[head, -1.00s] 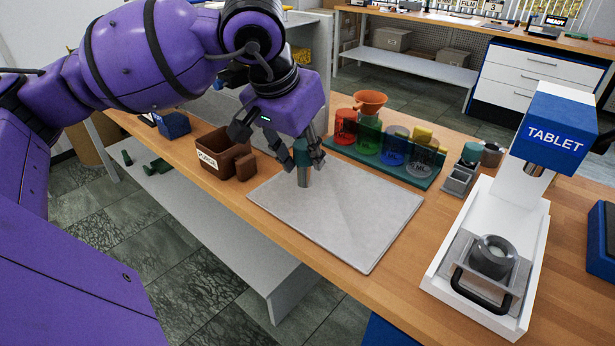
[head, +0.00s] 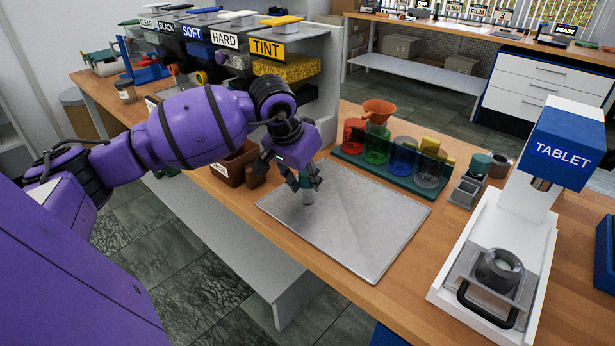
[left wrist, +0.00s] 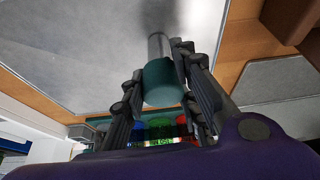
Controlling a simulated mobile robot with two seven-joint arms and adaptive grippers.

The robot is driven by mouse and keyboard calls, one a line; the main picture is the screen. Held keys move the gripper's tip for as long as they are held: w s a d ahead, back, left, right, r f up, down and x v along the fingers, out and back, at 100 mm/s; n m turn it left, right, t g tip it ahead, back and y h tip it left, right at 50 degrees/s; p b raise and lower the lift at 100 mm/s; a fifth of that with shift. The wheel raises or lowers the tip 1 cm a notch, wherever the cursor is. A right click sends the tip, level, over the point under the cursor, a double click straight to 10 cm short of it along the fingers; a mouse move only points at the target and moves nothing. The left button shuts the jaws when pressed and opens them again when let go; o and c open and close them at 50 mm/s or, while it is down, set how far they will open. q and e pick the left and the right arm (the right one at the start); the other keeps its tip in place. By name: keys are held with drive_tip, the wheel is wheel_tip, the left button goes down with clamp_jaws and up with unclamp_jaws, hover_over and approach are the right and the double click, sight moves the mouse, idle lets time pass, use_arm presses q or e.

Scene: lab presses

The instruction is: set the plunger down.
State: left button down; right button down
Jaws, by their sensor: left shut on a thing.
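The plunger (head: 308,197) has a teal head and a narrower bare metal shaft. My left gripper (head: 304,182) is shut on its teal part, with the shaft pointing down over the back-left part of the grey mat (head: 355,230). In the left wrist view the teal head (left wrist: 164,84) sits between the two dark fingers, and the metal shaft runs toward the mat (left wrist: 75,45). I cannot tell whether the shaft's end touches the mat. My right gripper is not in view.
A brown bin (head: 232,166) stands left of the mat. A dark green rack (head: 385,172) with coloured cups and an orange funnel (head: 378,109) stands behind it. The white and blue tablet press (head: 560,140) stands at the right. Most of the mat is clear.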

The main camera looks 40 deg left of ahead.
use_arm(q)
drive_tip(key=shift+f, duration=0.15)
drive_tip(key=c, duration=1.4)
unclamp_jaws()
drive_tip(key=shift+o, duration=0.2)
